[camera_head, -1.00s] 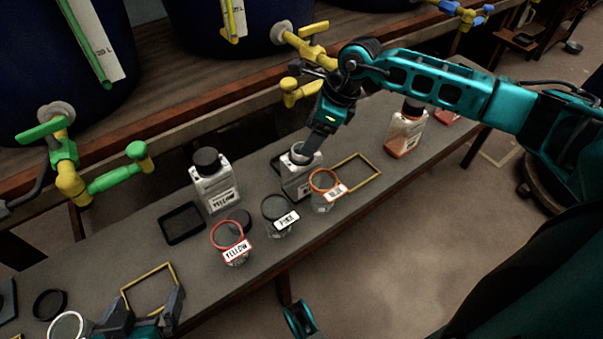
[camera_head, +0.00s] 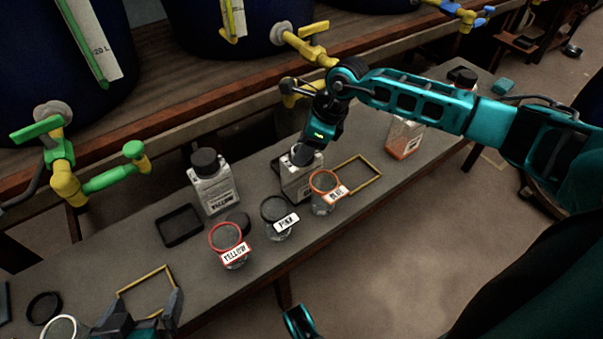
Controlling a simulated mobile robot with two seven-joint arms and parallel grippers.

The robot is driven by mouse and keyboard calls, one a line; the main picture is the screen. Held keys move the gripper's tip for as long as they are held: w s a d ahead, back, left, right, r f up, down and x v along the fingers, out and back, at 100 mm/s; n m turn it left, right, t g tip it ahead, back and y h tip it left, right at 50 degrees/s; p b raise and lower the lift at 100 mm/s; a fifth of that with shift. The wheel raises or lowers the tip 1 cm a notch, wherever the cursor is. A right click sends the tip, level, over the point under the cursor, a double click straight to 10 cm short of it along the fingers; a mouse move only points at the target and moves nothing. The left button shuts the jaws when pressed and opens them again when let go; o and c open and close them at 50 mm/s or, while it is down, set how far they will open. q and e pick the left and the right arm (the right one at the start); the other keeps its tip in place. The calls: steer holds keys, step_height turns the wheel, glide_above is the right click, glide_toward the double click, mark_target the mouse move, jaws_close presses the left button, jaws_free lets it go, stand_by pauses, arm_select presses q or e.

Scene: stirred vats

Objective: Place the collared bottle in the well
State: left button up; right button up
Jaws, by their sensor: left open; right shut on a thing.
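The collared bottle (camera_head: 295,188) is a clear squarish bottle with a pale ring at its neck, near the middle of the bench. My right gripper (camera_head: 305,156) reaches down from above and is shut on it at the neck. The bottle is upright or nearly so. A dark-rimmed square well (camera_head: 277,163) shows partly behind it; I cannot tell whether the bottle is inside it or just above it. Another dark square well (camera_head: 179,225) lies empty to the left. My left gripper (camera_head: 150,318) is open and empty at the bottom left, near a yellow frame (camera_head: 122,297).
A black-capped bottle (camera_head: 213,190) stands left of the held one. Labelled jars with red (camera_head: 229,256), dark (camera_head: 278,229) and orange (camera_head: 323,203) rims stand in front. A yellow frame (camera_head: 377,170) lies right. An orange-bottomed bottle (camera_head: 402,145) stands beyond. Valves overhang the back.

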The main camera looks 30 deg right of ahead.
jaws_close()
